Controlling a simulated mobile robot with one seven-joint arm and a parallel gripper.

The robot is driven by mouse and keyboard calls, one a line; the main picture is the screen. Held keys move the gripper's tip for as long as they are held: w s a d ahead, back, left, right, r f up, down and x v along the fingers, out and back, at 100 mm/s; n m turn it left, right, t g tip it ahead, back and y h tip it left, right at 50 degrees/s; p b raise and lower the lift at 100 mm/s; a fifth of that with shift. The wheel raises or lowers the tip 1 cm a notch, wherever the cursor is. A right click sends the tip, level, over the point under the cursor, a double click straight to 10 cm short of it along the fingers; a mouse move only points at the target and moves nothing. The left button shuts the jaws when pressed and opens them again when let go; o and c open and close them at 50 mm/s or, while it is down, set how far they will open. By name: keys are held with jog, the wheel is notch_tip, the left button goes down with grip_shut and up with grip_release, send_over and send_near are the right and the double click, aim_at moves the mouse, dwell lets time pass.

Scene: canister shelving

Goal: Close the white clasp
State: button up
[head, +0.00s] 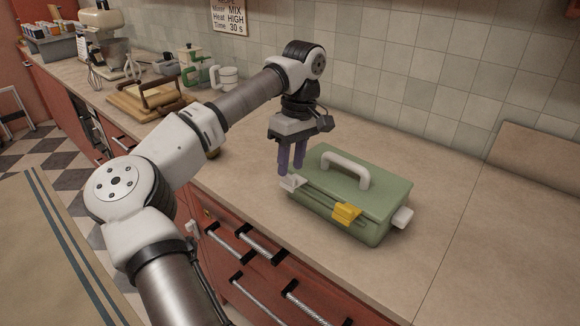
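A green box (382,201) with a white handle on its lid stands on the counter. A white clasp (291,184) sticks out at the box's left end. Another white piece (403,217) juts out at the right end, and a yellow clasp (346,213) is on the front. My gripper (291,172) points down with its two purple fingers just above and behind the left white clasp. Only a narrow gap shows between the fingers, and I cannot tell whether they touch the clasp or the box. Nothing is visibly held.
The counter (480,190) is clear around the box. A tiled wall is behind, with a board (540,160) leaning on it at right. Wooden trays (150,102), mugs, a green-framed jar and a mixer stand further left. Red drawers with metal handles lie below the front edge.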

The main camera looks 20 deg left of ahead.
aim_at(294, 179)
jog(key=shift+s+f, duration=0.15)
jog(key=shift+f, duration=1.05)
grip_shut()
jog(key=shift+a, duration=0.1)
